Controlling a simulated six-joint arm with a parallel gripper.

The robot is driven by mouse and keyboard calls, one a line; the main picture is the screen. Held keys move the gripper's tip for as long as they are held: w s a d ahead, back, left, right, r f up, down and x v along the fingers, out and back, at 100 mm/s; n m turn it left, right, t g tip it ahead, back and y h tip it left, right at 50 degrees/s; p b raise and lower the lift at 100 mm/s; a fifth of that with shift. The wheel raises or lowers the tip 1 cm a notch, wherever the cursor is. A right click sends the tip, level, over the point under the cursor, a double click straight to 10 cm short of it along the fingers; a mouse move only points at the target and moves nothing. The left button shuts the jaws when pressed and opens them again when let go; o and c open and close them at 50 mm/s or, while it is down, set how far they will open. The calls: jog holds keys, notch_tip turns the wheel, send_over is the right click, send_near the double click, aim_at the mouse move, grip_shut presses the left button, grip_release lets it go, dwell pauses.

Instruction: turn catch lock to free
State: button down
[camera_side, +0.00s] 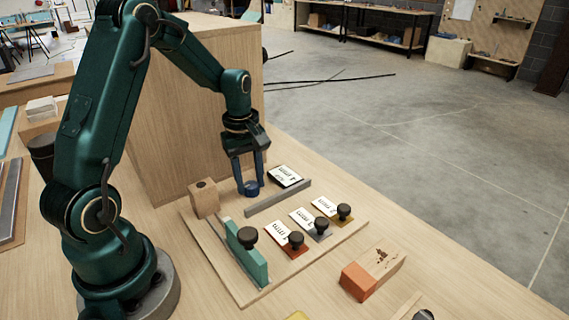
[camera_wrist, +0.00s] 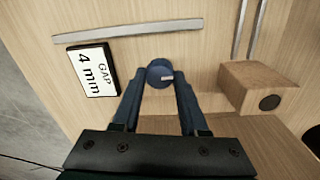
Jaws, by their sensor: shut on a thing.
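The catch lock appears to be a small round blue knob (camera_wrist: 155,72) on the wooden board, and it also shows low between my fingers in the side view (camera_side: 251,189). A short pale mark on its top points to the right in the wrist view. My gripper (camera_wrist: 160,78) points down, with its two blue fingers closed on opposite sides of the knob; in the side view my gripper (camera_side: 250,183) is down at board level. The fingers hide the knob's sides. No label for the lock's positions is readable.
A "GAP 4 mm" sign (camera_side: 286,177) and a grey bar (camera_side: 278,198) lie close by. A wooden block (camera_side: 204,200) stands left. A teal slide (camera_side: 252,263) and several knobbed plates, including a red one (camera_side: 291,249), stand nearer. A tall wooden box (camera_side: 190,110) rises behind.

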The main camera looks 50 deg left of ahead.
aim_at(249, 185)
jog(key=shift+c, duration=2.2)
grip_release()
jog(key=shift+s+r, duration=0.15)
jog(key=shift+r, duration=2.4)
